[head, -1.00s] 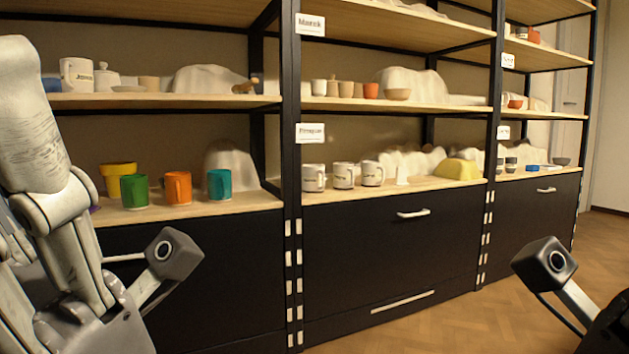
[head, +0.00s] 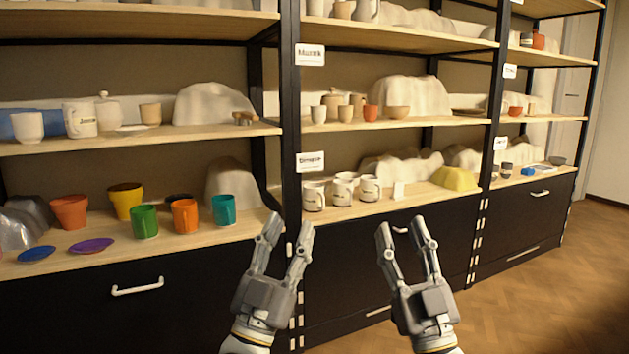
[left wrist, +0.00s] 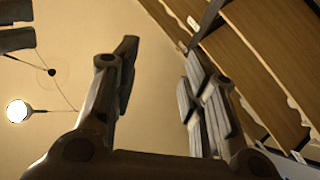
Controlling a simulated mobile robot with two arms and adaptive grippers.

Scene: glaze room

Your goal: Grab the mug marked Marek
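Several white mugs with dark writing stand grouped on the lower middle shelf: a front left one (head: 314,197), a front right one (head: 369,189), and at least one behind them (head: 342,190). Another white mug with a name (head: 80,120) stands on the upper left shelf. The writing is too small to tell which reads Marek. My left gripper (head: 289,223) is open and empty, low in front of the shelf post. It also shows open in the left wrist view (left wrist: 158,62). My right gripper (head: 401,226) is open and empty, in front of the drawers under the mugs.
A green mug (head: 144,222), an orange mug (head: 185,216) and a teal mug (head: 224,210) stand on the lower left shelf. A black post (head: 290,120) divides the shelves.

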